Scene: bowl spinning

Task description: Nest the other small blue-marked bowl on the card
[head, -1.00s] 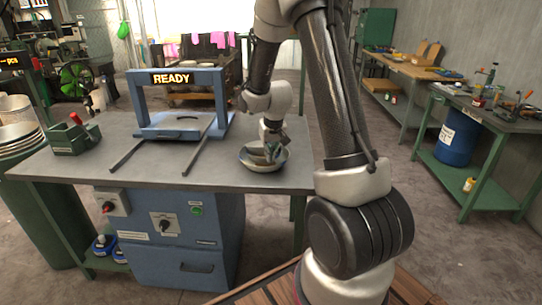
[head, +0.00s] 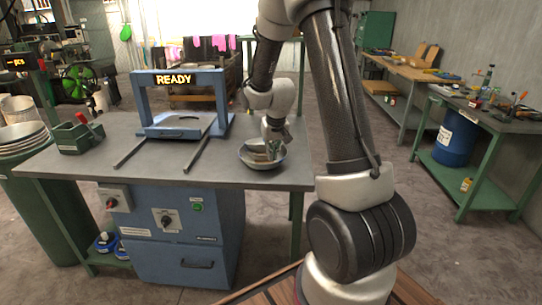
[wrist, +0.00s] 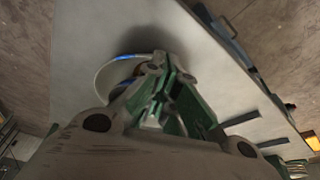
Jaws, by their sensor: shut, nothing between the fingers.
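A pale bowl with a darker outside (head: 250,163) stands near the right front of the grey table. In the wrist view, part of its light rim with a blue mark (wrist: 107,70) shows beyond my gripper. My gripper (head: 272,154) points down at the bowl's opening and covers part of its inside. The wrist view shows my green-sided fingers (wrist: 160,75) drawn together with nothing seen held. I cannot tell whether they touch the bowl, or whether another bowl is nested in it. No card can be made out.
A blue press frame (head: 180,100) with a READY sign stands on the table (head: 100,165), with two dark rails running forward. A green box (head: 80,137) and a stack of plates (head: 22,138) are at the left. Bare tabletop lies between rails and bowl.

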